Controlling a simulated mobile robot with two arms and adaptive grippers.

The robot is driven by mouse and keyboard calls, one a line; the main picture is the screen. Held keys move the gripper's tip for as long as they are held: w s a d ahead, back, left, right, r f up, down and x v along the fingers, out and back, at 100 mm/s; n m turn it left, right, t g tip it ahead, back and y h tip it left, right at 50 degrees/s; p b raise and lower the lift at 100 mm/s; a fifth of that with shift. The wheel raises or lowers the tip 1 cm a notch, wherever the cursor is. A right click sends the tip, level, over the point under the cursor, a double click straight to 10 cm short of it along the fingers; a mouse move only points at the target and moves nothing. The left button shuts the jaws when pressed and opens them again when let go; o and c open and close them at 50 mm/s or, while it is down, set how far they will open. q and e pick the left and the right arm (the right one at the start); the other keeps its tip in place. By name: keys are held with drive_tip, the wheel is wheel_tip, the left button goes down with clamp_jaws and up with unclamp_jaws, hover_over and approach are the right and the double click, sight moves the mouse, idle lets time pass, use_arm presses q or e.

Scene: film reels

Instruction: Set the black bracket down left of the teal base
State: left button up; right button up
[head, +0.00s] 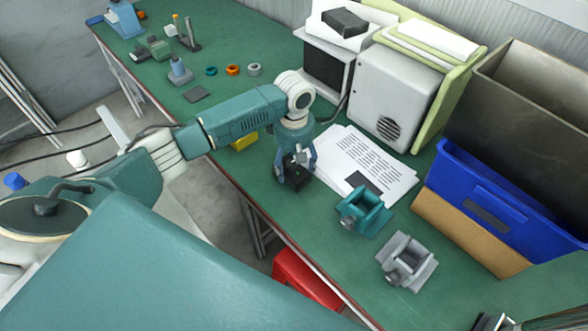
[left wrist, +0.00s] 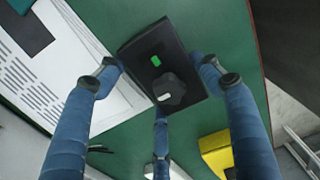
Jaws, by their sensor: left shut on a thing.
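The black bracket (head: 294,180) is at the bench's front part, left of the teal base (head: 362,214) and apart from it. My left gripper (head: 298,168) is above the bracket, with its blue fingers shut on it. In the left wrist view the bracket (left wrist: 140,47) is a dark plate with a green mark and a dark knob, between the fingers (left wrist: 160,85). I cannot tell whether its underside touches the bench. The teal base stands upright with raised sides. My right gripper is not in view.
Printed sheets (head: 350,152) lie behind the bracket. A grey base (head: 406,260) stands right of the teal base. A yellow object (head: 244,142) is partly hidden by my arm. A blue bin (head: 480,200) stands at the right. A red box (head: 300,282) is below the bench edge.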

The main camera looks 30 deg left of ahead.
use_arm(q)
drive_tip(key=shift+f, duration=1.1)
drive_tip(key=o, duration=1.4)
drive_tip(key=shift+f, duration=0.1)
wheel_tip(320, 180, up, 12)
drive_tip(key=shift+r, duration=0.15)
